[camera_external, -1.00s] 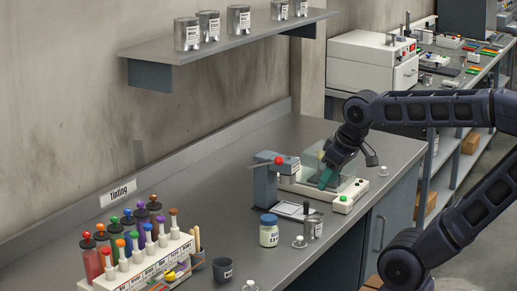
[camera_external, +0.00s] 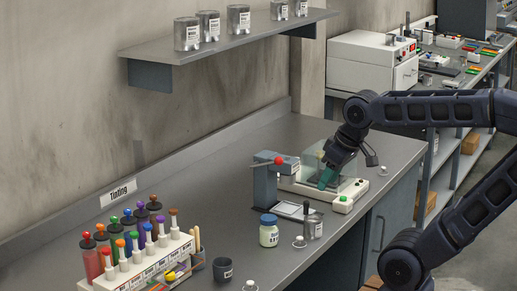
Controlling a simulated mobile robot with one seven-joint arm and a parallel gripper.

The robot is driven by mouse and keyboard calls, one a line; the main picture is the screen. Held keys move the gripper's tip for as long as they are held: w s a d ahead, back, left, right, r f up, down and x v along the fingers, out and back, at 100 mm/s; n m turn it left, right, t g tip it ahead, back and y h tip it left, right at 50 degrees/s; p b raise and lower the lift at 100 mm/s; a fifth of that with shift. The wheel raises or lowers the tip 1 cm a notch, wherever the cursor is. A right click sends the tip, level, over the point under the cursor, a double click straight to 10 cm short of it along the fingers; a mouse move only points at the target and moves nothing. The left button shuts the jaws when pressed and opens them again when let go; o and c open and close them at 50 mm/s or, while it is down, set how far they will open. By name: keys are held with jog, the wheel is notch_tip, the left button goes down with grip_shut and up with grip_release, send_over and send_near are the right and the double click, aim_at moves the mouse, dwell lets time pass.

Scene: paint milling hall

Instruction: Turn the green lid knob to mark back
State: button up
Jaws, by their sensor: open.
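A cream device with a clear cover (camera_external: 352,187) stands on the right part of the grey worktop.
A grey press with a red ball handle (camera_external: 279,161) stands just left of the device. A jar with a blue lid (camera_external: 269,231) and a metal can (camera_external: 314,226) stand in front. A rack of colored tubes (camera_external: 140,262) is at the lower left. The worktop behind is clear.

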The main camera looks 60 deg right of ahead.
jog(key=w+a+r+m+g, duration=0.1)
jog(key=w+a+r+m, duration=0.2)
jog(key=w, duration=0.4)
jog(key=w+a+r+m, duration=0.1)
jog(key=w+a+r, duration=0.1)
jog(key=w+r, duration=0.3)
jog(key=m+g, duration=0.4)
jog(key=m, duration=0.7)
send_over(114, 217)
notch_tip(114, 217, down, 8)
notch_tip(114, 217, down, 11)
jog(key=shift+r, duration=0.15)
grip_shut()
